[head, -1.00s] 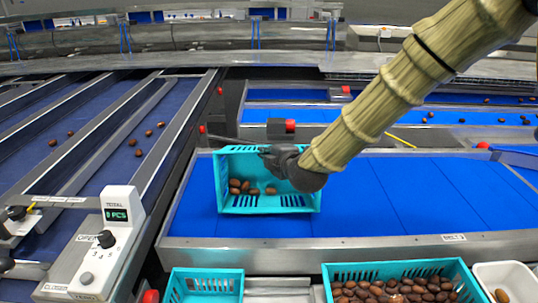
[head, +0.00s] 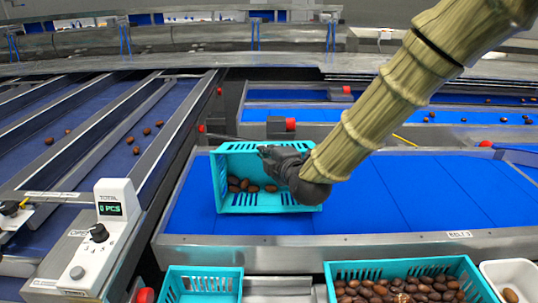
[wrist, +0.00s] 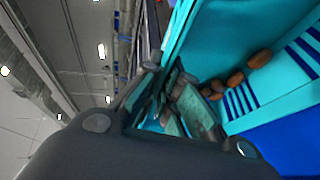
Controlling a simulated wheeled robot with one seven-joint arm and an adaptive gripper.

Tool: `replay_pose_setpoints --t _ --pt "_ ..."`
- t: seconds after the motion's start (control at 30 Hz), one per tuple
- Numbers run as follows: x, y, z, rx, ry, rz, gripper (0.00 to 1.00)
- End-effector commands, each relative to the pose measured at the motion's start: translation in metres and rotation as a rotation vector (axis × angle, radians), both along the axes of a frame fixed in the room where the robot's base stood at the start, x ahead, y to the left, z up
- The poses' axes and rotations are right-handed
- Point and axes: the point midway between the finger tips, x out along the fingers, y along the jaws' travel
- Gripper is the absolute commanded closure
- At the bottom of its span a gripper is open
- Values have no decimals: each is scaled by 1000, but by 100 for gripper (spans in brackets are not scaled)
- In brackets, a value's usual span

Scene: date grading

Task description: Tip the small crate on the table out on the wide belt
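The small turquoise crate (head: 268,202) is held above the wide blue belt (head: 420,190) in the head view. It is tilted, so that its open side faces the camera, and several brown dates (head: 251,187) lie in its lower left part. My gripper (head: 272,156) is at the crate's upper right wall and shut on it; the fingers partly cover the wall. In the wrist view my gripper (wrist: 178,92) grips the crate wall, with dates (wrist: 235,79) inside near the slotted side.
A turquoise crate full of dates (head: 395,270), an empty turquoise crate (head: 204,272) and a white container (head: 512,272) stand at the front. A counter box (head: 113,222) stands at the left by the narrow belts. The wide belt is bare right of the held crate.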

Motion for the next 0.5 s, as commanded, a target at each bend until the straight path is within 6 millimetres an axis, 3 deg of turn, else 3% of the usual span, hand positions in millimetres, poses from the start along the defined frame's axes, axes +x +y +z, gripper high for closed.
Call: replay_pose_setpoints --t 0.5 --pt "-12 0 -3 1 -65 0 100"
